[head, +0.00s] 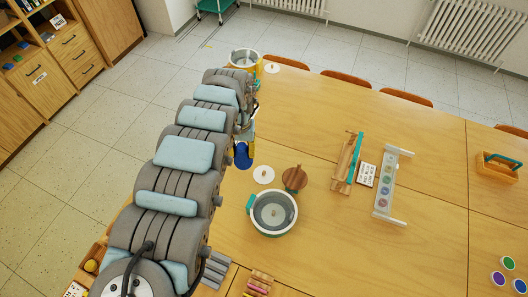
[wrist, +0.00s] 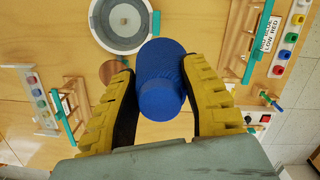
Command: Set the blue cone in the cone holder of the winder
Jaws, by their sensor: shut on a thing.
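The blue cone (wrist: 160,80) is between the two yellow fingers of my gripper (wrist: 159,72) in the wrist view, with one round end facing the camera. My gripper is shut on it. In the head view the blue cone (head: 243,155) shows just beyond the end of my arm, over the table's left part. I cannot surely identify the winder or its cone holder. A small unit with a red switch (wrist: 263,118) and a peg beside it stands at the right of the wrist view, partly behind my right finger.
A wooden frame with a teal bar (head: 347,160) and a white rack (head: 390,185) stand to the right.

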